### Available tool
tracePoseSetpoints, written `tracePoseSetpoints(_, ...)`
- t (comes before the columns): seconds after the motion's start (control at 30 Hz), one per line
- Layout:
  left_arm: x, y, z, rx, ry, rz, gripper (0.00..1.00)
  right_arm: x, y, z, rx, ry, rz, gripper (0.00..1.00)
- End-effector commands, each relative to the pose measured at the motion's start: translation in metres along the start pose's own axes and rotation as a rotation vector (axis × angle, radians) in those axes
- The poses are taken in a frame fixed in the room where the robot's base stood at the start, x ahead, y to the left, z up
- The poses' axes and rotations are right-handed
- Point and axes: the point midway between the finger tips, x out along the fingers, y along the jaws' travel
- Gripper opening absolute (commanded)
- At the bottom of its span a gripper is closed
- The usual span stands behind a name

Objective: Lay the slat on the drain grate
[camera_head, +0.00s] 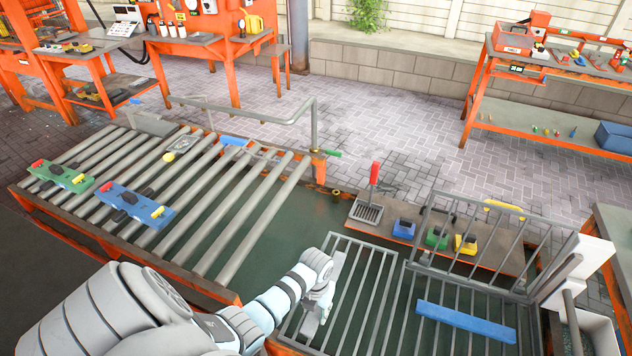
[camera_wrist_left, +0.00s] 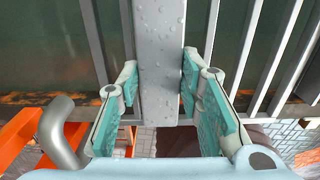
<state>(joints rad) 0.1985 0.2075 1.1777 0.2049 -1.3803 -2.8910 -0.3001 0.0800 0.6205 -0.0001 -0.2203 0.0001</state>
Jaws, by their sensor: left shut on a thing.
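A grey slat beaded with water drops shows in the left wrist view (camera_wrist_left: 158,40), lying between the two teal-padded fingers of my left gripper (camera_wrist_left: 158,85). In the head view my left gripper (camera_head: 325,290) is over the left part of the drain grate (camera_head: 365,243), shut on the slat. Parts of the slat (camera_head: 338,262) show on either side of the gripper. The grate's bars pass behind it; whether the slat touches them I cannot tell. A blue slat (camera_head: 465,322) lies across the grate section to the right. My right gripper is not in view.
A roller conveyor (camera_head: 215,210) at left carries a green block (camera_head: 62,177) and a blue block (camera_head: 135,204). A raised barred panel (camera_head: 490,237) stands behind the right grate section. Small coloured blocks (camera_head: 437,238) and a red-handled tool (camera_head: 374,173) sit beyond the grate.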

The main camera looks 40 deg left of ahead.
Motion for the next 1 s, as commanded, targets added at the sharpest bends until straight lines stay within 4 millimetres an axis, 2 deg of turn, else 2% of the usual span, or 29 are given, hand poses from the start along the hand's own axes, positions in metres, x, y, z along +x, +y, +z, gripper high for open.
tracePoseSetpoints(0.43, 0.01, 0.0, 0.0, 0.0, -0.001, 0.0, 0.0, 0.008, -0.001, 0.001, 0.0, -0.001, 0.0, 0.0)
tracePoseSetpoints(0.47, 0.01, 0.0, 0.0, 0.0, -0.001, 0.0, 0.34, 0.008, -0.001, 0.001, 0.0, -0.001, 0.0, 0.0)
tracePoseSetpoints(0.6, 0.009, 0.0, 0.0, 0.0, -0.001, 0.0, 0.56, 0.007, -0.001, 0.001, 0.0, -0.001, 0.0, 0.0)
tracePoseSetpoints(0.87, 0.009, 0.0, 0.0, 0.0, 0.0, 0.0, 0.56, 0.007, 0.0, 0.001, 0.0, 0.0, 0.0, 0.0)
tracePoseSetpoints(1.0, -0.001, 0.0, 0.001, -0.001, -0.003, -0.001, 0.56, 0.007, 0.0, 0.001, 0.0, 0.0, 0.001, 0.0)
